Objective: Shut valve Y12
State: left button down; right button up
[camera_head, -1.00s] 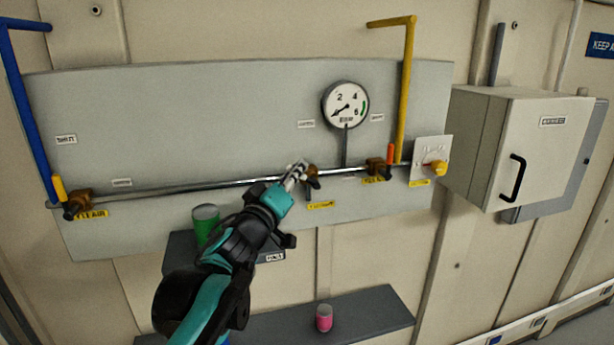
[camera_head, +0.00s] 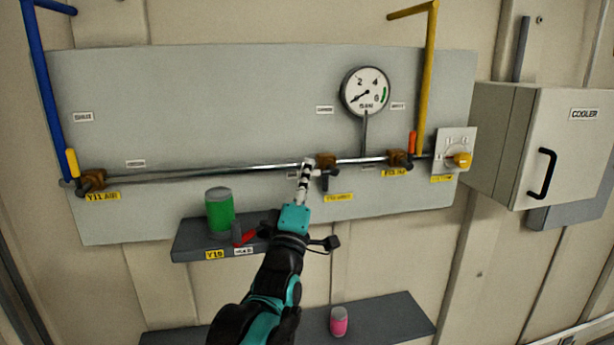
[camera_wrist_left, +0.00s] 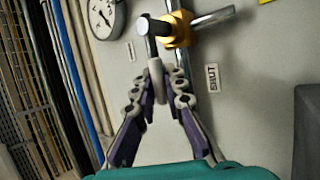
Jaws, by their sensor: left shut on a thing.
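The middle valve (camera_head: 326,161) is a brass body on the horizontal pipe, with a dark stub below it. The yellow label (camera_head: 338,197) under it is too blurred to read surely. My left gripper (camera_head: 307,170) is just left of this valve. In the left wrist view, the brass valve body (camera_wrist_left: 177,29) is ahead of my left gripper (camera_wrist_left: 166,82). Its fingers are closed on the pale end of the valve's handle (camera_wrist_left: 156,71). A small tag reading SHUT (camera_wrist_left: 212,77) is beside it. The fingers partly hide the handle. My right gripper is not in view.
A valve labelled Y11 (camera_head: 92,180) is at left. Another valve (camera_head: 398,158) with an orange handle is at right. A gauge (camera_head: 367,92) stands above the pipe. A green can (camera_head: 219,210) and a red handle (camera_head: 243,238) are at the shelf (camera_head: 190,243) below.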

pick_arm(q)
jog(key=shift+f, duration=0.15)
dwell(0.3)
jog(key=c, duration=1.6)
grip_release()
jog(key=shift+o, duration=0.2)
jog(key=v, duration=1.2)
